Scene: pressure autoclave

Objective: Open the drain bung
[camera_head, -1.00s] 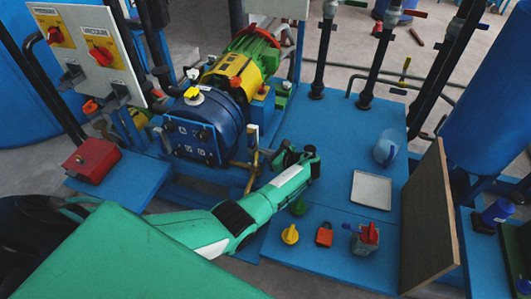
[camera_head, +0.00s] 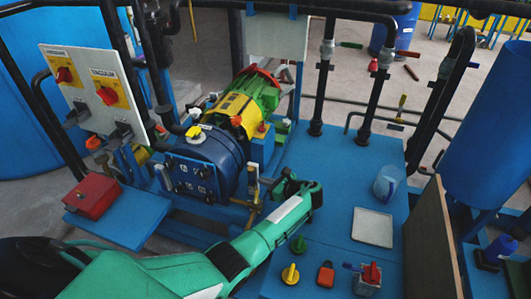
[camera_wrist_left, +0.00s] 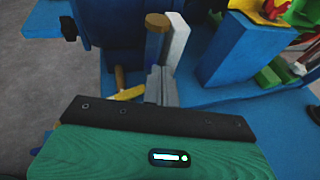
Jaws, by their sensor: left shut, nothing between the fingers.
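My left arm reaches in from the lower left, and its gripper (camera_head: 268,184) is beside the brass pipework (camera_head: 252,192) at the right end of the blue pump body (camera_head: 205,155). In the left wrist view the shut, empty fingers (camera_wrist_left: 161,86) point at a brass-capped upright post (camera_wrist_left: 157,35) with a pale block beside it. A yellow brass lever or pipe (camera_wrist_left: 122,88) lies just left of the fingers. I cannot tell which brass part is the drain bung, or whether the fingers touch anything. My right gripper is not in view.
A yellow knob (camera_head: 290,274), a red padlock (camera_head: 326,275), a white tray (camera_head: 372,227) and a clear jug (camera_head: 387,182) sit on the blue platform. A brown board (camera_head: 432,240) stands at its right edge. A red box (camera_head: 92,196) is at left.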

